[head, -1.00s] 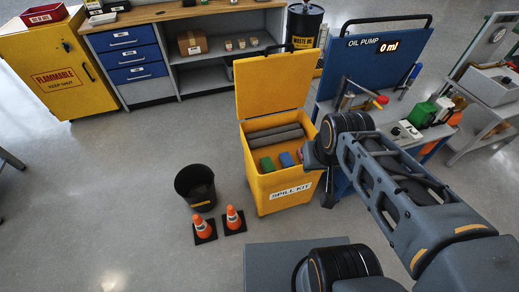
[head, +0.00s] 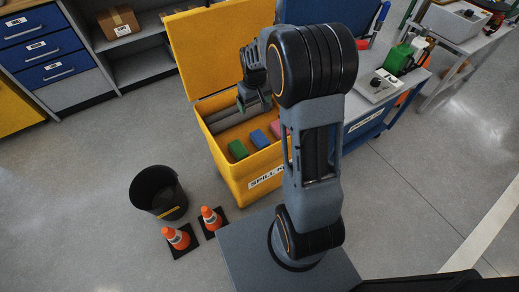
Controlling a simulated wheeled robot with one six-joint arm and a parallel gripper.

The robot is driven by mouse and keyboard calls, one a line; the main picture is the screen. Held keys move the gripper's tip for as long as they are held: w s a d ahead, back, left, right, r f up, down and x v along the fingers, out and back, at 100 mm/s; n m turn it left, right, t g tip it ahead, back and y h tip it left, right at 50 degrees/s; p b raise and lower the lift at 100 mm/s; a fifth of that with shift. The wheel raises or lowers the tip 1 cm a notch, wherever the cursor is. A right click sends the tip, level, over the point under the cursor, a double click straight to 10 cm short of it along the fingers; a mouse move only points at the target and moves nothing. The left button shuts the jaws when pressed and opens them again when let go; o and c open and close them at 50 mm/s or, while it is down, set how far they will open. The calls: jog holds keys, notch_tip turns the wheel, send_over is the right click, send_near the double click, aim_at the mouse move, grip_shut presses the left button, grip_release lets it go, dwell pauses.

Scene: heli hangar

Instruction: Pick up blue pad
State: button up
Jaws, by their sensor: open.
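The blue pad (head: 259,138) lies inside the open yellow spill kit bin (head: 239,183), between a green pad (head: 238,149) on its left and a pink pad (head: 280,129) on its right. My gripper (head: 253,106) hangs over the bin, above and behind the blue pad. It is open and apart from the pad. My arm covers part of the bin's right side and the edge of the pink pad.
Grey rolls (head: 222,119) lie at the back of the bin, below its raised lid (head: 205,50). A black bucket (head: 158,192) and two orange cones (head: 176,237) stand at the left front. A blue bench with a grey box (head: 378,84) stands right.

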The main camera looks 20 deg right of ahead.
jog(key=b, duration=0.3)
send_over(258, 135)
notch_tip(258, 135, down, 12)
jog(key=shift+g, duration=0.4)
jog(key=f+b, duration=0.1)
jog(key=f, duration=0.3)
jog(key=f+b, duration=0.1)
jog(key=f, duration=0.3)
jog(key=shift+s+d+f, duration=0.15)
jog(key=shift+s+f, duration=0.05)
jog(key=shift+f, duration=0.1)
jog(key=shift+f+b, duration=1)
jog(key=shift+f, duration=2)
jog(key=shift+c, duration=0.4)
jog(key=c, duration=0.9)
